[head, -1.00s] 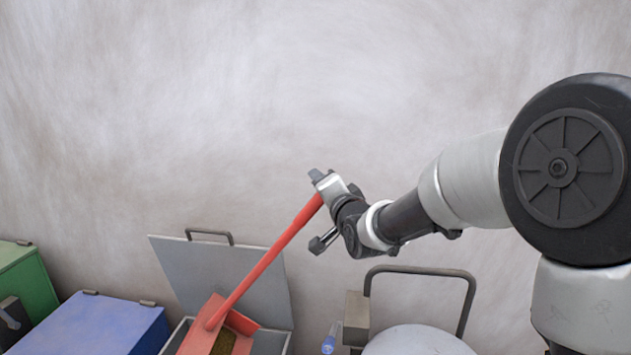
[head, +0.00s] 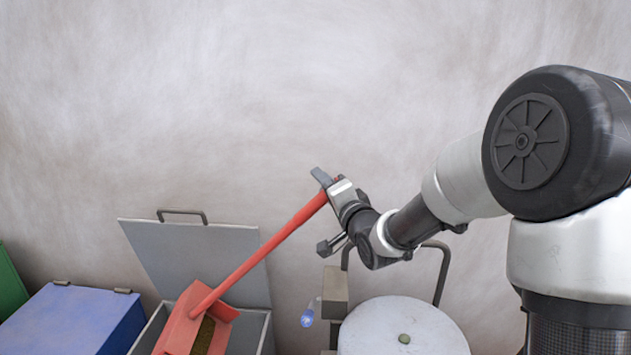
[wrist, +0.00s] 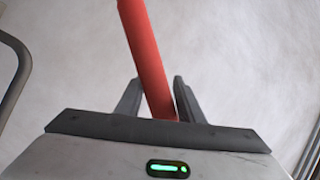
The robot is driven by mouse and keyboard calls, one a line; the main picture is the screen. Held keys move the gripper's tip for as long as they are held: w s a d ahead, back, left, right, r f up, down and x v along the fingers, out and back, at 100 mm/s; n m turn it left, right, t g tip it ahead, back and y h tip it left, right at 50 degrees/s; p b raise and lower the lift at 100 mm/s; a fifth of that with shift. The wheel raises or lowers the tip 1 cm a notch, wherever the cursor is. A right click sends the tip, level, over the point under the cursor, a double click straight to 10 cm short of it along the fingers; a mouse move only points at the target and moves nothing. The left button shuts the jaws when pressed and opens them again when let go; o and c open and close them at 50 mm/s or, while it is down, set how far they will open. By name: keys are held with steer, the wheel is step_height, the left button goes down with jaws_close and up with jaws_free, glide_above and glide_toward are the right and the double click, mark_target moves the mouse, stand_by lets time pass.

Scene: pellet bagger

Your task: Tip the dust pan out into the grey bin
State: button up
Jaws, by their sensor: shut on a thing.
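A red dust pan (head: 178,329) on a long red handle (head: 262,251) hangs over the open grey bin (head: 262,337). Brown material (head: 204,335) shows inside the pan. The bin's grey lid (head: 195,255) stands open, leaning toward the wall. My gripper (head: 322,181) is shut on the upper end of the handle, and the handle slopes down to the left toward the pan. In the wrist view the handle (wrist: 146,60) passes between the two fingers (wrist: 158,98). The bottom of the pan and the inside of the bin are partly hidden.
A blue box (head: 75,318) stands left of the grey bin, with a green box (head: 8,285) at the far left edge. Right of the bin are a round pale-topped drum (head: 385,325), a dark hoop handle (head: 444,270) and a small blue item (head: 307,318).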

steer(key=shift+o, duration=0.3)
steer(key=d+f+m+t+b, duration=0.1)
steer(key=d+f+b, duration=0.4)
steer(key=d+f, duration=0.5)
steer(key=shift+m+b, duration=0.3)
steer(key=shift+m, duration=0.3)
steer(key=d+f+m+b, duration=0.1)
steer(key=d+f+b, duration=0.4)
steer(key=d+f, duration=0.3)
steer(key=shift+m+t, duration=0.4)
stand_by(1.1)
